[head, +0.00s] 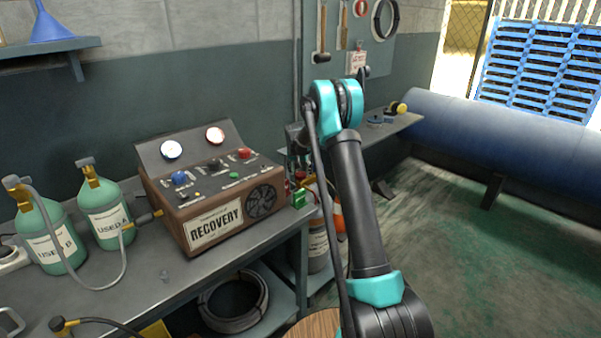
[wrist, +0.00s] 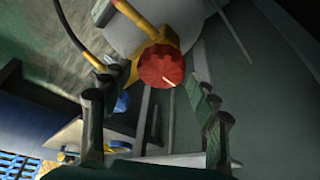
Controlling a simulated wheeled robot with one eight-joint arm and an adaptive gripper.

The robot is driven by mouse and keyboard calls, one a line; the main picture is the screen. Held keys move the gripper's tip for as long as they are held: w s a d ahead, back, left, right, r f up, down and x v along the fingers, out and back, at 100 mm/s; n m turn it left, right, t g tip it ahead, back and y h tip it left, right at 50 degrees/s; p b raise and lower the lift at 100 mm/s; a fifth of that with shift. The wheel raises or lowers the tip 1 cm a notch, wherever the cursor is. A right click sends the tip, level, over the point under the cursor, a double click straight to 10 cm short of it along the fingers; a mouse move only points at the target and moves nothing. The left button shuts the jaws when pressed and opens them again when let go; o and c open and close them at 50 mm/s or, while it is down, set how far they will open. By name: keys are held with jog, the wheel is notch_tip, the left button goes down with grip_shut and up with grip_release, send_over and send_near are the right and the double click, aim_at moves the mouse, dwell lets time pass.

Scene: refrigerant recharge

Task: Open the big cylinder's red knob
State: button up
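The red knob (wrist: 161,66) is in the wrist view, on a yellow valve (wrist: 140,71) at the top of a pale grey cylinder (wrist: 119,33). My gripper (wrist: 157,95) is open, with one dark finger on each side below the knob. The knob lies between and a little beyond the fingers, with visible gaps on both sides; I see no contact. In the head view a grey labelled cylinder (head: 318,246) stands beside the bench, partly behind my arm. Its top and my fingers are mostly hidden there.
A dark hose (wrist: 78,36) runs from the valve in the wrist view. The bench (head: 150,262) holds the recovery machine (head: 215,190) and two green cylinders (head: 104,214). An orange cone (head: 338,214) is close by the grey cylinder. A blue tank (head: 490,125) lies at the right; floor before it is clear.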

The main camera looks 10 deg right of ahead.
jog(key=c, duration=0.9)
jog(key=shift+n, duration=0.3)
jog(key=n+y, duration=0.1)
jog(key=n, duration=0.2)
jog(key=shift+n+y, duration=0.4)
jog(key=n+y, duration=0.1)
jog(key=n, duration=0.1)
jog(key=n+y, duration=0.1)
jog(key=n, duration=0.2)
jog(key=shift+d, duration=0.1)
jog(key=n+g+y, duration=0.1)
jog(key=n, duration=0.3)
jog(key=shift+n, duration=0.4)
jog(key=shift+n+g+y, duration=0.6)
jog(key=shift+n+g, duration=0.3)
jog(key=shift+n, duration=1.2)
